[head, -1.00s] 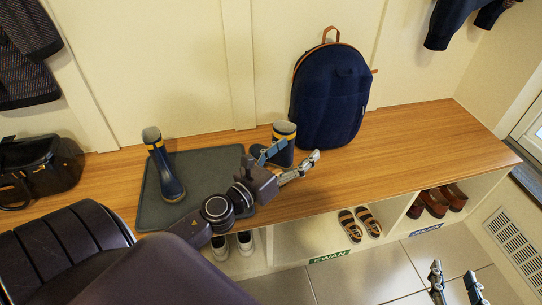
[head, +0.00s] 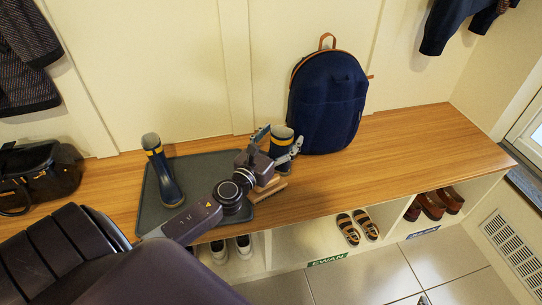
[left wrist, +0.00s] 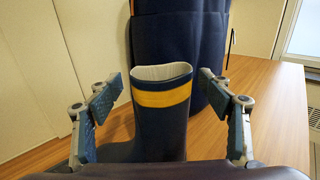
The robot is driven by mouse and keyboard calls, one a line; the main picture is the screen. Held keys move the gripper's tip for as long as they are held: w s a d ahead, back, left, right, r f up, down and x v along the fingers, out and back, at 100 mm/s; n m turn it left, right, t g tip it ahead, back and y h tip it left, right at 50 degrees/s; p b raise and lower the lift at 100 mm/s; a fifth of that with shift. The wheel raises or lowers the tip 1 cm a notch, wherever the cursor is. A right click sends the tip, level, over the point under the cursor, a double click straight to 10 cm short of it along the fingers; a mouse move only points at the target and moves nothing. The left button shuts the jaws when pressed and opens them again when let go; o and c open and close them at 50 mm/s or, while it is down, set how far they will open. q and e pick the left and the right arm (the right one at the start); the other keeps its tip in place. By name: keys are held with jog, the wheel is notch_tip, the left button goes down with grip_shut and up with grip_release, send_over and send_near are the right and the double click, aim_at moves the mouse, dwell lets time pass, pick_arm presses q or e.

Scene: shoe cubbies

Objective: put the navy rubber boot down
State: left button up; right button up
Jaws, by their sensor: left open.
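One navy rubber boot (head: 280,147) with a yellow band and grey top stands upright on the bench by the right edge of the dark mat (head: 152,212), in front of the backpack. My left gripper (head: 275,146) is open, its fingers on either side of this boot. In the left wrist view the boot (left wrist: 160,115) is upright between the spread fingers (left wrist: 163,115), with gaps on both sides. My arm hides its foot in the head view. A matching boot (head: 162,172) stands on the mat's left part. Only what seems a tip of my right gripper (head: 423,300) shows.
A navy backpack (head: 327,102) stands close behind the boot. A black bag (head: 38,175) sits at the left of the wooden bench (head: 420,150). The bench is clear to the right. Sandals (head: 357,227) and other shoes fill cubbies below.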

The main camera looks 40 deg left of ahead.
pick_arm(q)
jog(key=shift+w, duration=0.1)
jog(key=c, duration=1.7)
grip_shut()
jog(key=shift+r, duration=0.15)
